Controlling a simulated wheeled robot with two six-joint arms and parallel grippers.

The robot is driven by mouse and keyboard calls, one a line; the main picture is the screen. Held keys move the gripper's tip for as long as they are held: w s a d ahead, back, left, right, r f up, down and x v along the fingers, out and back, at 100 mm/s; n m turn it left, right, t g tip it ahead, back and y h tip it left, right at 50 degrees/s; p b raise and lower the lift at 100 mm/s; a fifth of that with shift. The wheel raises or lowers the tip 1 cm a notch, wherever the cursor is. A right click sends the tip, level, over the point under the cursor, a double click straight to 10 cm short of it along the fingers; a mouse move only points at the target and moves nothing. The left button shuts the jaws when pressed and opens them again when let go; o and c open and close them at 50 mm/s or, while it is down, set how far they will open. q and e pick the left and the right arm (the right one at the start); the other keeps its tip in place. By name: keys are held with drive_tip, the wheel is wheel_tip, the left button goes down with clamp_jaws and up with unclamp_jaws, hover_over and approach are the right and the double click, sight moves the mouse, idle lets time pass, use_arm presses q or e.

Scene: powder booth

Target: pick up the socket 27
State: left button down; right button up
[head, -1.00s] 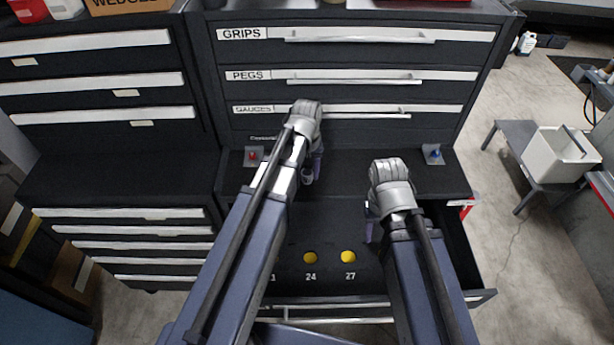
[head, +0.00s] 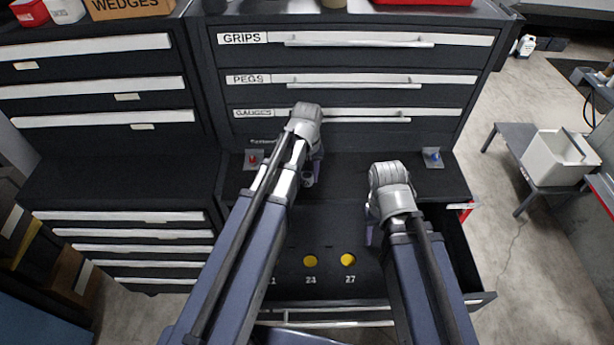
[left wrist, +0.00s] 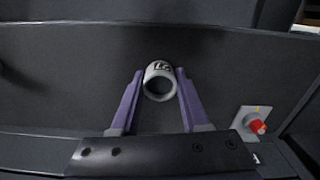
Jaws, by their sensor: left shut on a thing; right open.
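The socket (left wrist: 158,70) is a grey ring-shaped piece with a dark bore and a dark number on its rim. The number appears upside down and looks like 27, but is small. My left gripper (left wrist: 156,90) is shut on it, with a purple finger on each side. In the head view my left gripper (head: 313,174) is over the black worktop, the socket (head: 307,181) partly showing; its height is unclear. The hole marked 27 (head: 348,260) in the open drawer shows yellow and is empty. My right gripper (head: 371,234) is open over the drawer, mostly hidden by its arm.
The open drawer (head: 472,290) also has an empty yellow hole marked 24 (head: 310,261). A red button (head: 253,160) and a blue one (head: 433,155) stand on the worktop (head: 350,180). Closed labelled drawers (head: 350,80) rise behind. A white bin (head: 558,160) stands at the right.

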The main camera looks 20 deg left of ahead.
sight(307, 174)
use_arm(q)
wheel_tip(307, 174, up, 10)
drive_tip(key=p, duration=0.9)
drive_tip(key=shift+f, duration=0.1)
drive_tip(key=shift+f, duration=0.1)
